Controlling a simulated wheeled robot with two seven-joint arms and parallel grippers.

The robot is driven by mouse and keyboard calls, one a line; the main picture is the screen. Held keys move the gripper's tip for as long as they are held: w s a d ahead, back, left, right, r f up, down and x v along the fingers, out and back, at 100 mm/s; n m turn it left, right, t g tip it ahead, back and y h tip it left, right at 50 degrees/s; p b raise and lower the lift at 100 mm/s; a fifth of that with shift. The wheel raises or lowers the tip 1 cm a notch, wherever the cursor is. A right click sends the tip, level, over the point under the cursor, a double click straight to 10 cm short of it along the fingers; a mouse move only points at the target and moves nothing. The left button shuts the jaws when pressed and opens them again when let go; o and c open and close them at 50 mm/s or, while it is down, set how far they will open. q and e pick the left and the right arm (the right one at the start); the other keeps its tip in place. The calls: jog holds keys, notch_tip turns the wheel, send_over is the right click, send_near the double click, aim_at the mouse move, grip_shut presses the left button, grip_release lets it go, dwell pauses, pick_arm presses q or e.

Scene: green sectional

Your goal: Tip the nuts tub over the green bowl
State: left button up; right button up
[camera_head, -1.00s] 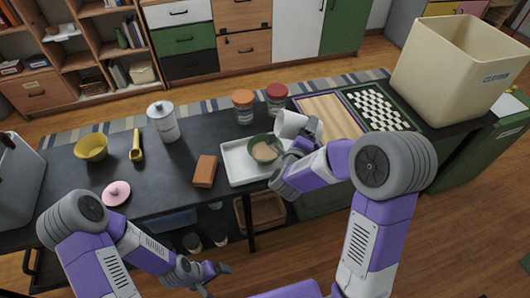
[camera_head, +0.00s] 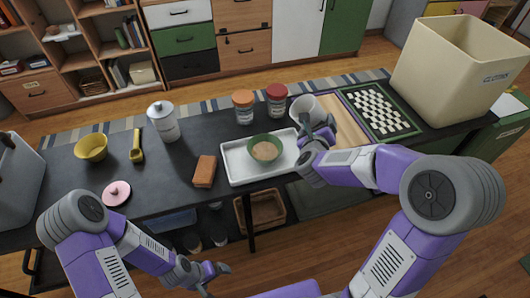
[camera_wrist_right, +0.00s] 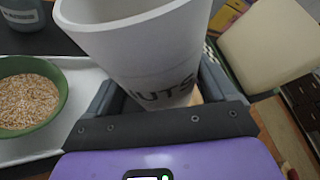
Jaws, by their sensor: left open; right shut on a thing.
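The green bowl (camera_head: 265,141) stands on a white tray (camera_head: 236,168) and holds a light brown grainy heap; it also shows in the right wrist view (camera_wrist_right: 50,122). The white nuts tub (camera_head: 303,107), lettered "NUTS" in the right wrist view (camera_wrist_right: 150,50), is upright or nearly so, right of the bowl. My right gripper (camera_head: 318,134) is shut on the tub, at the tray's right edge. The tub's inside is mostly hidden. My left gripper (camera_head: 216,268) is open and empty, low in front of the table.
Two jars, orange-lidded (camera_head: 243,106) and red-lidded (camera_head: 277,101), stand behind the tray. A brown block (camera_head: 204,171) lies left of it. A wooden board (camera_head: 345,127), checkered board (camera_head: 378,110) and big cream bin (camera_head: 455,75) are at right.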

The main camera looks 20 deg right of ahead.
jog(key=d+r+m+y, duration=0.2)
jog(key=m, duration=0.1)
jog(key=shift+s+d+r, duration=0.35)
jog(key=shift+r, duration=0.05)
jog(key=shift+d+r+m+y, duration=0.15)
jog(key=shift+m+y, duration=0.25)
jog(key=shift+m+y, duration=0.4)
jog(key=shift+m, duration=0.2)
jog(key=shift+r+p, duration=1.35)
jog(key=shift+r, duration=0.75)
jog(key=shift+f, duration=0.1)
